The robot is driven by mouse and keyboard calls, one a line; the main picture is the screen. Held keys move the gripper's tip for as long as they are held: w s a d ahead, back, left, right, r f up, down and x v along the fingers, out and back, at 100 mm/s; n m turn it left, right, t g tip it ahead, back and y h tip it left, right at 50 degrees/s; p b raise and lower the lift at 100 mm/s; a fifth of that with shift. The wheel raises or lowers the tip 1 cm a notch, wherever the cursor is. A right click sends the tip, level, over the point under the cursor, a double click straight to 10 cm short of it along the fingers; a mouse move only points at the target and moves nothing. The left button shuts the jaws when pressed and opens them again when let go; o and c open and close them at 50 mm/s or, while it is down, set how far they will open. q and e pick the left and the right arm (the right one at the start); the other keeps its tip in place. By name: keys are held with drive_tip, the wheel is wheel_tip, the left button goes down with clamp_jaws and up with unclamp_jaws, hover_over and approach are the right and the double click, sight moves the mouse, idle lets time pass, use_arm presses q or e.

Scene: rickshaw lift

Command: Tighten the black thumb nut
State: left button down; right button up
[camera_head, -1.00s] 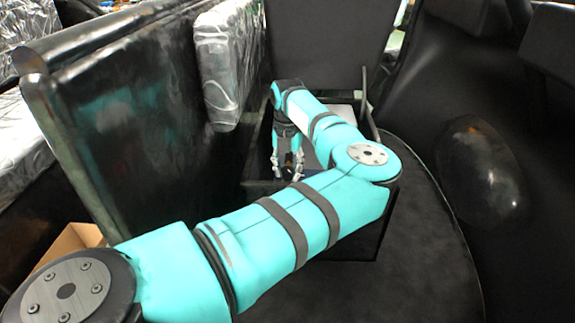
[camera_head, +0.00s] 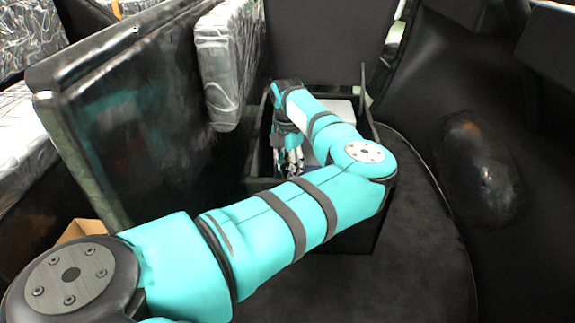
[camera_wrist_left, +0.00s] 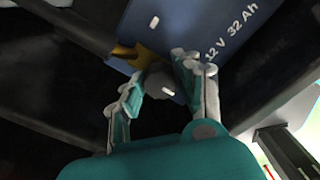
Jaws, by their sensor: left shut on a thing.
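The black thumb nut (camera_wrist_left: 159,84) is a dark round knob in the left wrist view, beside a brass-coloured lug (camera_wrist_left: 136,54) at the edge of a dark blue battery (camera_wrist_left: 180,20) marked "12 V 32 Ah". My left gripper (camera_wrist_left: 160,76) is shut on the nut, one finger on each side of it. In the head view my left gripper (camera_head: 288,158) reaches down into a black open box (camera_head: 262,185). The nut cannot be made out there, as the fingers and arm cover the spot. My right gripper is in neither view.
The box's raised black lid (camera_head: 325,40) stands behind the gripper. A tall dark panel (camera_head: 140,125) and a plastic-wrapped cushion (camera_head: 222,65) stand to the left. Dark floor (camera_head: 420,260) lies free at the right front.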

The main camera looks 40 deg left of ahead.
use_arm(q)
drive_tip(key=c, duration=1.2)
unclamp_jaws()
wheel_tip(320, 180, up, 12)
